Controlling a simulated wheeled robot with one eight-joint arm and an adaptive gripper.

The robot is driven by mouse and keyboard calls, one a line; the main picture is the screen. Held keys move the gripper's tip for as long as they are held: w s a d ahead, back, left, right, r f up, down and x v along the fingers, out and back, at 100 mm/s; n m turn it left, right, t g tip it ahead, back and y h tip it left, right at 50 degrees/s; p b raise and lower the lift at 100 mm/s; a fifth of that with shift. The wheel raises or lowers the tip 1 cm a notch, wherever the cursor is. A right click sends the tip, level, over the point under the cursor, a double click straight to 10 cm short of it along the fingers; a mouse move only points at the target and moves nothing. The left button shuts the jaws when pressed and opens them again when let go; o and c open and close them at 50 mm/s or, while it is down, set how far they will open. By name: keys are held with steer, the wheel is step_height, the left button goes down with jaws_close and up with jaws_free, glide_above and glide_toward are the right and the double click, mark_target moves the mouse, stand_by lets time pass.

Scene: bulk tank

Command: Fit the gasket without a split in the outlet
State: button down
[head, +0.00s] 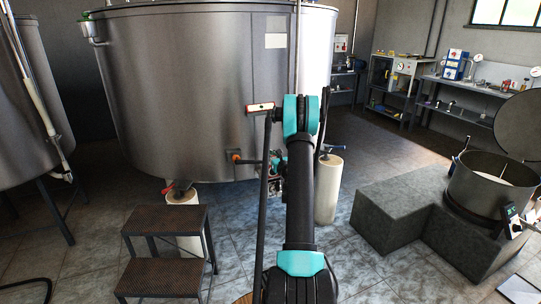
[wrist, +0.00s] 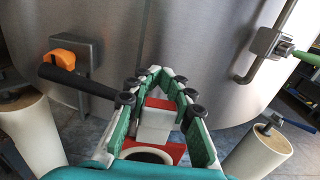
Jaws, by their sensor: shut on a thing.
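My gripper (wrist: 166,78) shows in the wrist view with its green-lined fingers pointing away toward the tank wall. It is shut on a red and white piece (wrist: 155,120) between the fingers. In the head view my arm hides most of the gripper, which is low in front of the large steel tank (head: 190,90). I cannot make out the outlet or a separate gasket.
An orange fitting with a black lever (wrist: 65,62) is on the tank wall, left of the gripper. A metal bracket with a green handle (wrist: 268,42) is at right. Cream cylindrical legs (wrist: 258,155) stand below. Steps (head: 165,222) stand front left, a grey block (head: 385,210) at right.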

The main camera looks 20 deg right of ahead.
steer(key=shift+f, duration=4.15)
steer(key=c, duration=1.2)
jaws_free()
step_height(320, 180, up, 10)
steer(key=shift+f, duration=0.1)
